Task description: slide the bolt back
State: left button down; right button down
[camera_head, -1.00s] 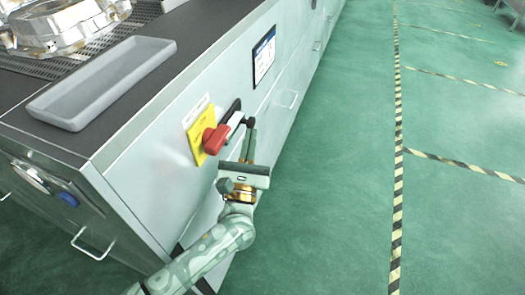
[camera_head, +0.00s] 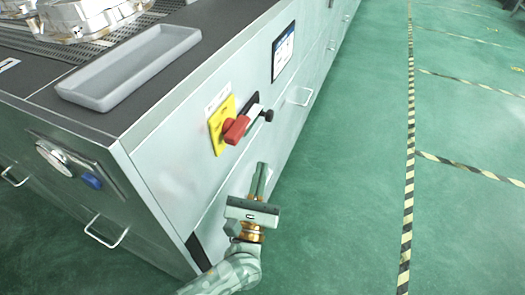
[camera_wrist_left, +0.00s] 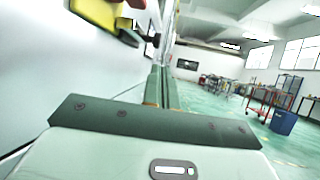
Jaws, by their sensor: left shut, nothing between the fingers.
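The bolt (camera_head: 256,115) is a pale bar with a black knob at its end, on a black plate on the cabinet's side panel. Its inner end lies right beside a red rotary handle (camera_head: 236,130) on a yellow plate (camera_head: 218,128). My left gripper (camera_head: 262,167) is shut and empty, below the knob and apart from it, with its fingers pointing up toward it. My right gripper is not in view.
A grey tray (camera_head: 130,68) lies on the cabinet top, with a metal casting (camera_head: 88,17) behind it. A screen (camera_head: 283,50) and a bar handle (camera_head: 300,96) are farther along the panel. The green floor to the right is clear, with striped tape (camera_head: 409,170).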

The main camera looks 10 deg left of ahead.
pick_arm(q)
jog(key=v, duration=0.4)
jog(key=shift+s+a+f, duration=0.1)
jog(key=shift+s+a, duration=0.05)
jog(key=shift+s, duration=0.05)
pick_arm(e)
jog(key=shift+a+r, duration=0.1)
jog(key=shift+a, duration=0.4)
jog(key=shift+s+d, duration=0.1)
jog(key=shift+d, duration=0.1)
